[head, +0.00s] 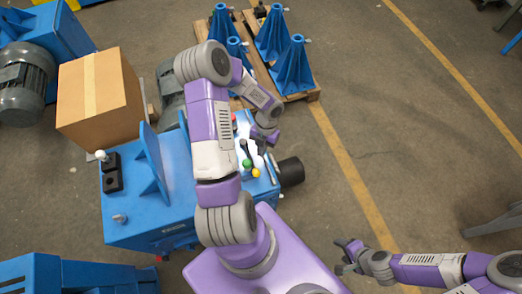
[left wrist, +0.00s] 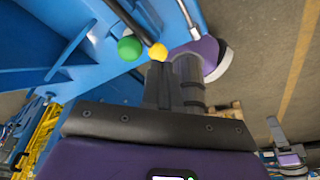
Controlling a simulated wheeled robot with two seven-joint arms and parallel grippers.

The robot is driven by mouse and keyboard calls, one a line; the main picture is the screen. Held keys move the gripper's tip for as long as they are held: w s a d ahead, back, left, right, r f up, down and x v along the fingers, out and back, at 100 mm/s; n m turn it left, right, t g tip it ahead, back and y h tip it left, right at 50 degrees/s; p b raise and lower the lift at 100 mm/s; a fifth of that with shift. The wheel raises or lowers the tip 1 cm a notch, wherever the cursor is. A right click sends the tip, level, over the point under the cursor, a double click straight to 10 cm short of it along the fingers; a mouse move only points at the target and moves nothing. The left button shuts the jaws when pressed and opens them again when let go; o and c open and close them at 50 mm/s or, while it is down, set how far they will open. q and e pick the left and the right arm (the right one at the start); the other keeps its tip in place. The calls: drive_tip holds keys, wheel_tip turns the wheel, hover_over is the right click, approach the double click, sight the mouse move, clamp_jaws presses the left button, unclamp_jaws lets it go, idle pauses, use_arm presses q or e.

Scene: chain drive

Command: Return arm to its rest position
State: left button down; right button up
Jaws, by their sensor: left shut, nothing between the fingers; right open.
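My left arm (head: 212,130) reaches up over the blue machine and bends back down on its right side. My left gripper (head: 262,146) is over the machine's lever panel, partly hidden by its own wrist in the head view. In the left wrist view the left gripper (left wrist: 173,85) is shut and empty, its fingers beside a lever's yellow knob (left wrist: 158,52). I cannot tell whether they touch. A green knob (left wrist: 129,48) is just left of it. My right gripper (head: 346,258) is open and empty, above the floor at the lower right.
The blue machine (head: 150,225) carries levers with a green knob (head: 247,164) and a yellow knob (head: 256,172). A cardboard box (head: 100,98) is at the left. Blue stands (head: 290,72) sit on a wooden pallet behind.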

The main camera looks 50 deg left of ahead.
idle(0.4)
use_arm(q)
drive_tip(key=s+d+f+n+t+h+b, duration=0.1)
drive_tip(key=d+f+n, duration=0.3)
drive_tip(key=d+n, duration=0.8)
drive_tip(key=s+d+f+n+t+h+b, duration=0.1)
drive_tip(key=d+f+n, duration=0.3)
drive_tip(key=d+n, duration=0.9)
drive_tip(key=s+n+t, duration=0.1)
drive_tip(key=n, duration=0.8)
drive_tip(key=shift+d+t+h, duration=0.2)
drive_tip(key=shift+t+h, duration=0.2)
